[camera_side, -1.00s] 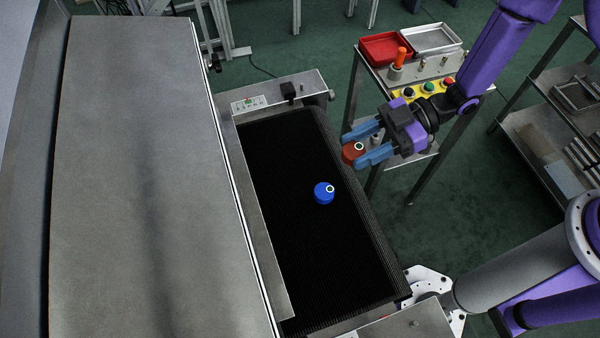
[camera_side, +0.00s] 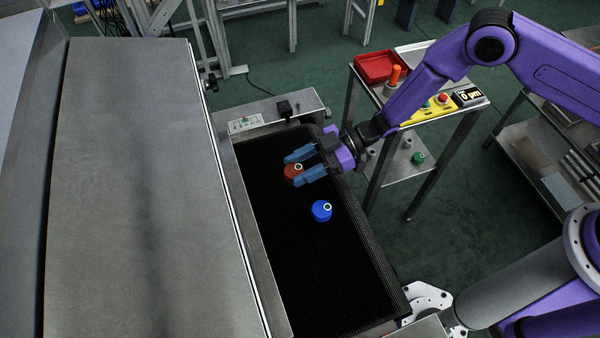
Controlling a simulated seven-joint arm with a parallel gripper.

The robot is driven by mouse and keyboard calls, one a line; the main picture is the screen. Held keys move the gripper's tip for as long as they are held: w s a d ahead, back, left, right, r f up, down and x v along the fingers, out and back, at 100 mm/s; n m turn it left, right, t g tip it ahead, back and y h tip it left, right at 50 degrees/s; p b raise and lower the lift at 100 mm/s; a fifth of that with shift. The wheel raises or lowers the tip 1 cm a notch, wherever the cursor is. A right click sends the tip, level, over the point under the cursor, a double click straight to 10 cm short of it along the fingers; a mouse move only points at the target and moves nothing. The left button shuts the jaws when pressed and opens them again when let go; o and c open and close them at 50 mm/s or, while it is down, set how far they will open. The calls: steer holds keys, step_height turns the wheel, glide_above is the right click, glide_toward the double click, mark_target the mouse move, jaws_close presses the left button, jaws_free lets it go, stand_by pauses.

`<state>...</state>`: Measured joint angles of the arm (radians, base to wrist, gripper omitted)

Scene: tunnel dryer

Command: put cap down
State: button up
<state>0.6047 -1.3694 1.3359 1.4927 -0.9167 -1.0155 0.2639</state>
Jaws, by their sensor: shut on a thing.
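My gripper (camera_side: 297,169) is shut on an orange-red cap (camera_side: 292,171), which has a small white ring on it. The cap is between the blue fingers, over the far part of the black conveyor belt (camera_side: 290,260). I cannot tell whether it touches the belt. A blue cap (camera_side: 321,211) with a similar white ring stands on the belt, nearer the camera and slightly right of the held cap, apart from it.
The large grey dryer housing (camera_side: 130,180) borders the belt on the left. A control panel (camera_side: 245,123) sits at the belt's far end. A stand with a red tray (camera_side: 381,68) and yellow button box (camera_side: 432,108) is at right. The belt's near part is clear.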

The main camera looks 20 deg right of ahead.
steer(key=shift+w+a+f, duration=0.1)
steer(key=shift+f, duration=1.6)
steer(key=shift+f, duration=0.15)
steer(key=o, duration=1.1)
steer(key=shift+r, duration=0.2)
steer(key=v, duration=1.2)
